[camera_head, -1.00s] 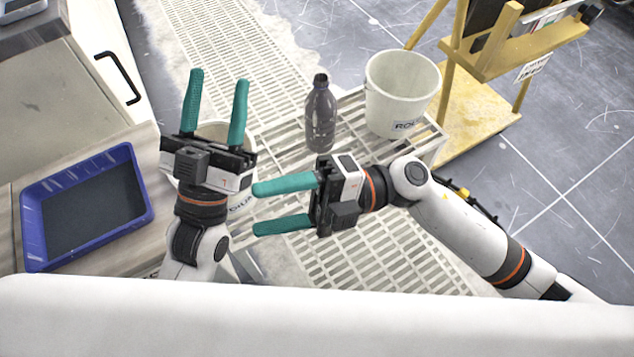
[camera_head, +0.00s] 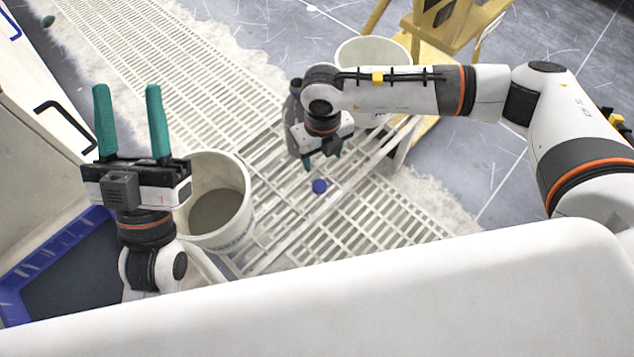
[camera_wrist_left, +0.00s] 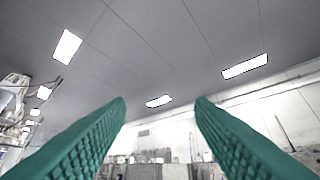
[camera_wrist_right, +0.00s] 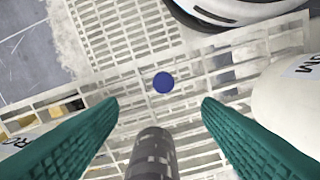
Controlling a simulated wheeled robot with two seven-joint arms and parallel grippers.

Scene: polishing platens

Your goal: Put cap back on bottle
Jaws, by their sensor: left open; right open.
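The blue cap (camera_head: 319,186) lies on the white slatted surface. It also shows in the right wrist view (camera_wrist_right: 162,82), between and beyond the fingertips. The dark bottle (camera_head: 294,104) is mostly hidden behind my right arm in the head view. A dark upright bottle also shows at the bottom of the right wrist view (camera_wrist_right: 153,152). My right gripper (camera_head: 322,164) is open and points down near the cap, with nothing between its fingers.
A white bucket (camera_head: 247,200) stands beside my left gripper. Another white bucket (camera_head: 409,46) is partly behind my right arm. A blue-rimmed tray (camera_head: 12,296) is at the lower left. A yellow stand (camera_head: 447,40) is at the back right.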

